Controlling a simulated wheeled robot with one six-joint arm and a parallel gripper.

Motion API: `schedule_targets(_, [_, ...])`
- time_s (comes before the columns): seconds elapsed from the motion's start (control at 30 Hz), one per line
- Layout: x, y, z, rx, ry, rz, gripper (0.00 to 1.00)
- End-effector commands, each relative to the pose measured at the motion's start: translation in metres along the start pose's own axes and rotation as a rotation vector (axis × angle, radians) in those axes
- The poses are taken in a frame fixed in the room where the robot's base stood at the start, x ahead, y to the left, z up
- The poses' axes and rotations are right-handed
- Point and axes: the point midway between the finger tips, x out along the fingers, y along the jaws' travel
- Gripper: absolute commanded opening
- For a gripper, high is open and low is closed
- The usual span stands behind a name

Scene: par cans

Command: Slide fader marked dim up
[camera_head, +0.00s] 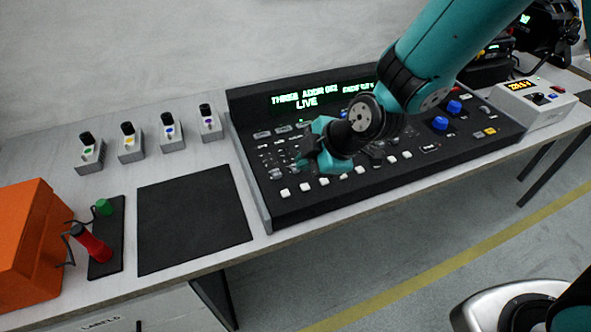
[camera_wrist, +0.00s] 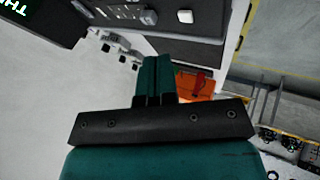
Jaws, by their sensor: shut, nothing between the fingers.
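The black lighting console (camera_head: 375,150) stands on the table with a lit green display (camera_head: 318,97) at its back. Rows of small faders and knobs cover its top, with white buttons (camera_head: 305,187) along the front. The label dim is too small to read, so I cannot tell which fader bears it. My gripper (camera_head: 318,162) is over the left part of the console and hides some controls there. In the wrist view my gripper (camera_wrist: 158,75) has its teal fingers together and empty. Part of the console (camera_wrist: 190,52) shows beyond them. I cannot tell whether the fingertips touch anything.
Several small switch boxes (camera_head: 131,147) line the back left. A black mat (camera_head: 193,219) lies left of the console. An orange case (camera_head: 30,243) and a red-handled tool (camera_head: 92,244) are at far left. A white box with a display (camera_head: 535,100) stands right.

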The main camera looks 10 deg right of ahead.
Motion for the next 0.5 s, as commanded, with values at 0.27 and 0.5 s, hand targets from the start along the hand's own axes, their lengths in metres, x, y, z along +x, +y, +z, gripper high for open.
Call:
schedule_targets(0.27, [0.049, -0.001, -0.002, 0.0, 0.001, -0.006, 0.0])
schedule_targets(0.5, [0.081, -0.001, -0.003, 0.0, 0.001, -0.004, 0.0])
